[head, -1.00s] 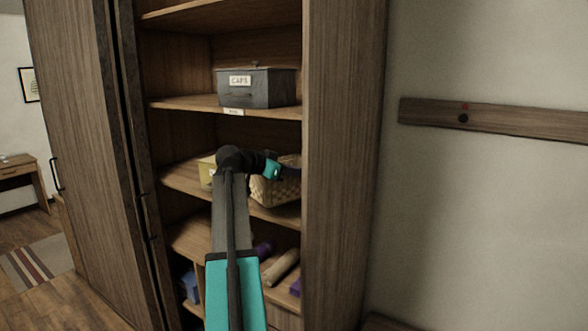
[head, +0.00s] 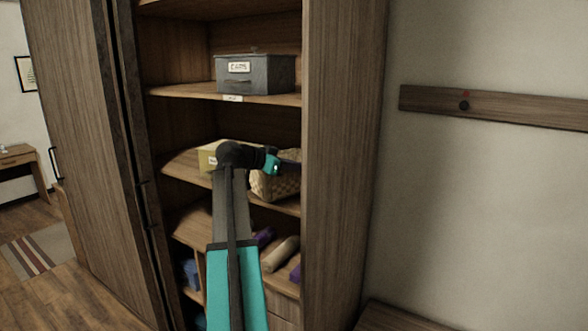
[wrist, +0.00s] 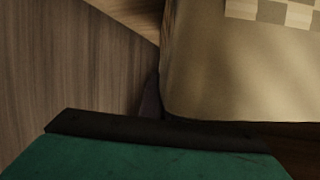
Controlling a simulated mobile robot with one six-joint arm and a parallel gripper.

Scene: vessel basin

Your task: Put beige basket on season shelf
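The beige woven basket (head: 276,189) is at the right end of the middle cabinet shelf (head: 185,172), partly behind my arm. My gripper (head: 288,163) is at the basket's upper edge; its fingertips are hard to make out. In the wrist view a dark gripper edge (wrist: 150,132) lies below a large beige surface (wrist: 225,70) with a checkered patch, probably the basket. I cannot tell whether the gripper grasps it. A small label (head: 233,98) on the shelf edge above is too small to read.
A grey lidded box (head: 255,74) stands on the shelf above. A yellowish box (head: 207,159) is left of my wrist. Rolled items (head: 280,254) lie below. The cabinet's right side panel (head: 340,150) stands close to the basket.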

